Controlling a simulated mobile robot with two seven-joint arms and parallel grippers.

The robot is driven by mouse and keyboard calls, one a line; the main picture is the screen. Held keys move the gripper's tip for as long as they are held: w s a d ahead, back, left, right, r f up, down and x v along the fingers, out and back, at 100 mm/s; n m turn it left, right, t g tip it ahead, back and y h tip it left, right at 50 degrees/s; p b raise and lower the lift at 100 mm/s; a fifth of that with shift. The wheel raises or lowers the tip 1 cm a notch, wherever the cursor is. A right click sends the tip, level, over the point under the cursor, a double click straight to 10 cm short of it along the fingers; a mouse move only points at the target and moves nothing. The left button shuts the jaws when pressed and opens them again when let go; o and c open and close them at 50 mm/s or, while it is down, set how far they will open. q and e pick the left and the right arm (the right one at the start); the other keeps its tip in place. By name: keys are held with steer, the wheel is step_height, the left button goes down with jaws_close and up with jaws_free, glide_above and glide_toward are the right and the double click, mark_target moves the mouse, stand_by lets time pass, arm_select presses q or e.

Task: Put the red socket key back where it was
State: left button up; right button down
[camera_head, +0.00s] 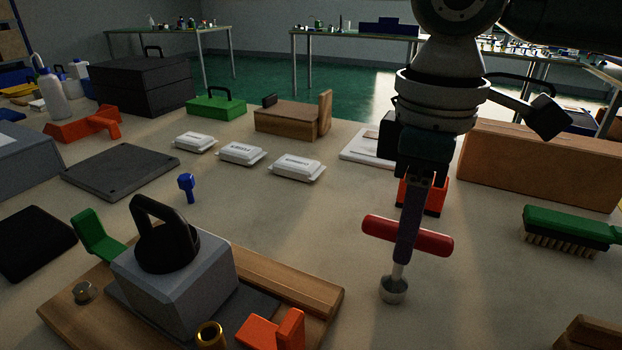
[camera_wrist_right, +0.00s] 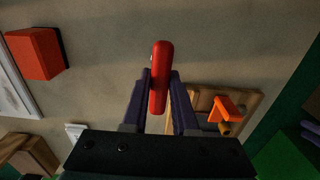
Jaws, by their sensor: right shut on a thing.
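The red socket key (camera_head: 435,241) has a red crossbar handle, a short bright shaft and a round metal socket at its lower end. My right gripper (camera_head: 405,250) is shut on the handle's middle and holds the key upright, socket down. The socket is over or on the bare bench top; I cannot tell whether it touches. In the right wrist view the red handle (camera_wrist_right: 161,60) stands between the two dark fingers (camera_wrist_right: 158,85). My left gripper is not in view.
An orange-red block (camera_head: 434,196) stands behind the key, partly hidden by my gripper. A wooden fixture (camera_head: 315,288) with a grey block (camera_head: 180,290) and orange clamp (camera_head: 275,332) is at front left. A green brush (camera_head: 566,225) lies right. Bench between key and brush is clear.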

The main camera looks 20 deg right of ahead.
steer(key=shift+f, duration=0.1)
steer(key=c, duration=0.7)
jaws_free()
